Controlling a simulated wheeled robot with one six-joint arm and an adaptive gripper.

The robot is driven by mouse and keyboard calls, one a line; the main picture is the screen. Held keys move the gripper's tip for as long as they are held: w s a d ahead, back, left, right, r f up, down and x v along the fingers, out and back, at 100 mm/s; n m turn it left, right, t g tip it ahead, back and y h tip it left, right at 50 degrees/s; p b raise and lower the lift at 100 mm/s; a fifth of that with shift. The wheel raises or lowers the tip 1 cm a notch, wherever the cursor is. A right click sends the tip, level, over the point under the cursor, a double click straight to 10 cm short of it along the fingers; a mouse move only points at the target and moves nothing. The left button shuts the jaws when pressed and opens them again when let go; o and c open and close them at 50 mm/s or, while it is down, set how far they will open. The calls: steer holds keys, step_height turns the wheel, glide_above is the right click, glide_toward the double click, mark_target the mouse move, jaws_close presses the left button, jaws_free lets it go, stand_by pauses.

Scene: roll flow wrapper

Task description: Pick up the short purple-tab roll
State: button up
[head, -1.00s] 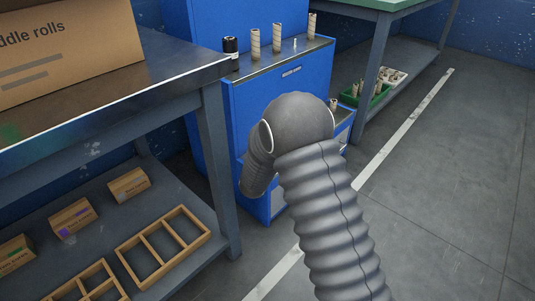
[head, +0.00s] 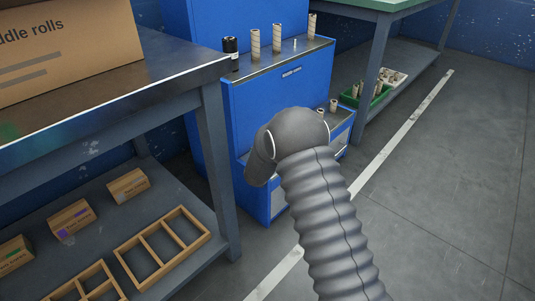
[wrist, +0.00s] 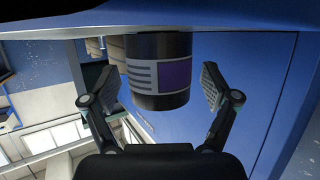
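The short purple-tab roll (wrist: 143,98) shows in the wrist view as a dark cylinder with a white, lined label and a purple patch. My gripper (wrist: 158,90) is open, one finger seen on each side of the roll, with a visible gap on both sides. I cannot tell how deep the roll sits between the fingers. In the head view my arm hides both gripper and this roll.
A blue cabinet (head: 285,95) carries tall tan rolls (head: 277,38) and a black canister (head: 231,47) on top. Short tan rolls (head: 333,105) stand on its lower ledge. A grey table (head: 180,75) is at left, a workbench (head: 372,50) behind right. Floor at right is clear.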

steer(key=c, duration=1.3)
steer(key=shift+r, duration=0.1)
